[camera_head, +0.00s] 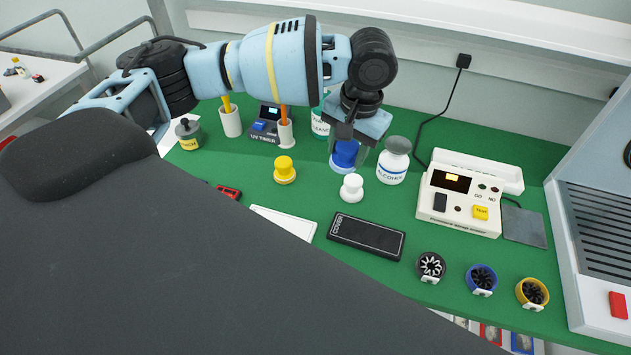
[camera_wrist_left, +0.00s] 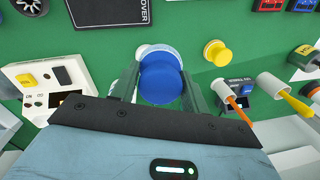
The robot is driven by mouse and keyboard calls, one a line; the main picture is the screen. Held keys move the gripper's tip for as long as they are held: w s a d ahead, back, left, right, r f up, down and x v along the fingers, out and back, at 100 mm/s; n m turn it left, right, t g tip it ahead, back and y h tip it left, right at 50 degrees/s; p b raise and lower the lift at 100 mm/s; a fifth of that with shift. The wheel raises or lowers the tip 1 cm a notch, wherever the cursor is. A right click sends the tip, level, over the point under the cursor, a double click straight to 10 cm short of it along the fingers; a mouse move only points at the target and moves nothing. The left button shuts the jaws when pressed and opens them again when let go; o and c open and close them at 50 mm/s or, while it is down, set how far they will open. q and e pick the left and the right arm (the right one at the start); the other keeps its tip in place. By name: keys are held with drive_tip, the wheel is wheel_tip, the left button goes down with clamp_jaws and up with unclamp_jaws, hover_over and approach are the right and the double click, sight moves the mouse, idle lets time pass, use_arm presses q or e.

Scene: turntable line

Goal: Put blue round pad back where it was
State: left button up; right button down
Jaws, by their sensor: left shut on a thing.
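The blue round pad (camera_head: 346,152) is between the fingers of my left gripper (camera_head: 348,146), which points down over the green mat and is shut on it. In the left wrist view the blue pad (camera_wrist_left: 160,84) sits between the two fingers, with a pale rim around it. I cannot tell whether its base touches the mat. A white round pad (camera_head: 351,188) stands just in front of it, and in the left wrist view it is mostly hidden behind the blue one. A yellow round pad (camera_head: 285,170) stands to the left, and also shows in the left wrist view (camera_wrist_left: 217,52). My right gripper is not in view.
A white meter (camera_head: 466,196) is right. A black cover box (camera_head: 366,236) lies in front.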

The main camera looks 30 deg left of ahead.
use_arm(q)
drive_tip(key=s+d+f+m, duration=0.1)
drive_tip(key=f+m, duration=0.1)
drive_tip(key=m, duration=0.3)
drive_tip(key=s+d+f+m+h+b, duration=0.1)
drive_tip(key=s+f+m, duration=0.1)
drive_tip(key=m, duration=0.4)
drive_tip(key=s+d+f+m, duration=0.1)
drive_tip(key=s+f+m, duration=0.1)
drive_tip(key=m, duration=0.4)
drive_tip(key=shift+s+d+f, duration=0.1)
drive_tip(key=shift+d+f, duration=0.3)
drive_tip(key=shift+f, duration=0.45)
drive_tip(key=m, duration=0.2)
drive_tip(key=s+f+m, duration=0.1)
drive_tip(key=shift+d+m+b, duration=0.25)
drive_tip(key=shift+m+b, duration=0.05)
drive_tip(key=m, duration=0.1)
drive_tip(key=s+m, duration=0.1)
drive_tip(key=m, duration=0.1)
drive_tip(key=shift+d+f, duration=0.15)
drive_tip(key=shift+f, duration=0.25)
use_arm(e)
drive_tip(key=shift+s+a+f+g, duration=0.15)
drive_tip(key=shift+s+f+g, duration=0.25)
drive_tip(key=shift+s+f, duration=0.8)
use_arm(q)
drive_tip(key=shift+w, duration=0.1)
